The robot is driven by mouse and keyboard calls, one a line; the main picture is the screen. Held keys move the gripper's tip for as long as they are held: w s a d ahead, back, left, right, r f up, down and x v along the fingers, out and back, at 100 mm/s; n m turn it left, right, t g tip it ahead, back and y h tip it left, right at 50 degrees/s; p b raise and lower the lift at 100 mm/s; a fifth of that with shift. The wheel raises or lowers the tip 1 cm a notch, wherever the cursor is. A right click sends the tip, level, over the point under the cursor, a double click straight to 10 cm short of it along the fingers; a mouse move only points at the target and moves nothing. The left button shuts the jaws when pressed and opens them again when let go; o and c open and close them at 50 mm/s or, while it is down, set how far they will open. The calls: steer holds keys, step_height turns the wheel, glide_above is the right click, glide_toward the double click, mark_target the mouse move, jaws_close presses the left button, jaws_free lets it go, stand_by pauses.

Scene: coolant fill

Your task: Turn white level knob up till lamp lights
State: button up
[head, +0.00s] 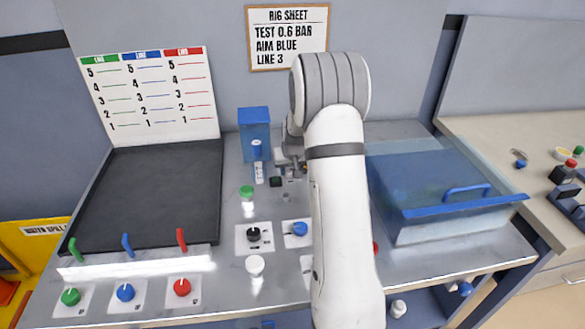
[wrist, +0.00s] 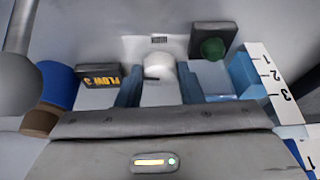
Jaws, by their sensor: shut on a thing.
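In the wrist view a white knob (wrist: 158,67) sits on a white plate between the two blue fingers of my gripper (wrist: 158,88). The fingers are shut on the knob from both sides. A dark line, perhaps its pointer, shows at the knob's lower edge. Right of it, a dark box carries a green lamp (wrist: 212,48), which looks dull and unlit. In the head view my gripper (head: 287,168) is low over the bench's back, mostly hidden by my arm; the held knob is hidden there.
A blue tank (head: 254,126) stands left of my gripper, with a numbered white scale (wrist: 272,80) beside it. A clear blue-rimmed bin (head: 430,214) is at right. Black and blue knobs (head: 300,228) are in front. A dark mat (head: 150,195) lies left.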

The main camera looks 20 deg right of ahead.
steer(key=shift+m, duration=0.6)
steer(key=m+b, duration=0.1)
steer(key=h+b, duration=0.1)
steer(key=shift+w+f+m+b, duration=0.1)
steer(key=shift+f+m+b, duration=0.1)
steer(key=shift+m+b, duration=0.15)
steer(key=m+b, duration=0.1)
steer(key=b, duration=0.1)
steer(key=shift+a+m+h+b, duration=0.1)
steer(key=shift+m+h+b, duration=0.2)
steer(key=shift+m+b, duration=0.05)
steer(key=shift+r+m+g+b, duration=0.2)
steer(key=shift+m+g+b, duration=0.1)
steer(key=shift+m+b, duration=0.25)
steer(key=shift+r, duration=0.1)
steer(key=o, duration=0.7)
